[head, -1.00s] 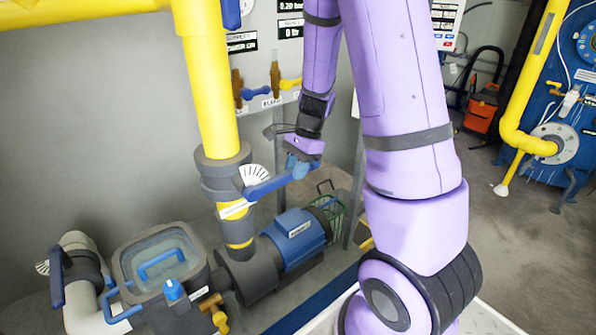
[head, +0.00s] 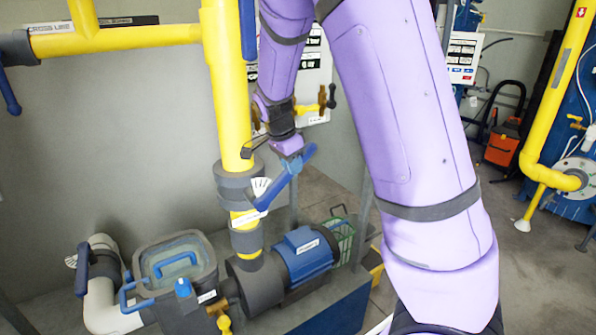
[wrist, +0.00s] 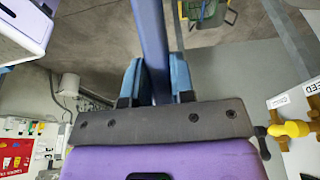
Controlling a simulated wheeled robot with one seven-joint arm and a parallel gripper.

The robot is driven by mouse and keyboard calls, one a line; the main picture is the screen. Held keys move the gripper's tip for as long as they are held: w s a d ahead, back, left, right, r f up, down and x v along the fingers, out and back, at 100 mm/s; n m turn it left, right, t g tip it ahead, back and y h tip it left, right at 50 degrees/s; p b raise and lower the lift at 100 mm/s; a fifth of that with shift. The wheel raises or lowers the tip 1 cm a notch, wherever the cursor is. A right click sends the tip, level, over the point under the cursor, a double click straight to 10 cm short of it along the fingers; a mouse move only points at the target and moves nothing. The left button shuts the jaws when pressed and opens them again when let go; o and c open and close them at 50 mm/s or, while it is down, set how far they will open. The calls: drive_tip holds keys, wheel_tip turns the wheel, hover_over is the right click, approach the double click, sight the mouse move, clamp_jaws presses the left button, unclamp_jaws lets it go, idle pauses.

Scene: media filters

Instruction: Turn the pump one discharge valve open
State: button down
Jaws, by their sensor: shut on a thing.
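The discharge valve's blue lever handle (head: 273,194) is on the yellow vertical pipe (head: 233,110), at the dark grey valve body (head: 232,178) above the pump. The handle slants up to the right from its pivot. A white fan-shaped scale plate (head: 260,186) sits beside the pivot. My gripper (head: 290,160) is at the handle's outer part, and its fingers are partly hidden in the head view. In the wrist view the blue bar (wrist: 151,40) runs between the two blue fingers of my gripper (wrist: 157,78), which is shut on it.
The blue pump motor (head: 303,254) and the strainer with its clear lid (head: 176,262) stand below. Another blue handle (head: 81,268) is on the white pipe at left.

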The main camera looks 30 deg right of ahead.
sight(280, 176)
drive_tip(key=a+r+h, duration=0.2)
drive_tip(key=a+h, duration=0.1)
drive_tip(key=shift+a+r, duration=0.2)
drive_tip(key=a+r+h, duration=0.1)
drive_tip(key=a+h, duration=0.6)
drive_tip(key=shift+a+r, duration=0.25)
drive_tip(key=shift+a, duration=0.1)
idle(0.4)
drive_tip(key=c, duration=1)
unclamp_jaws()
drive_tip(key=shift+a, duration=0.1)
drive_tip(key=shift+o, duration=0.2)
drive_tip(key=v, duration=1)
drive_tip(key=shift+a, duration=0.5)
drive_tip(key=shift+a+f, duration=0.1)
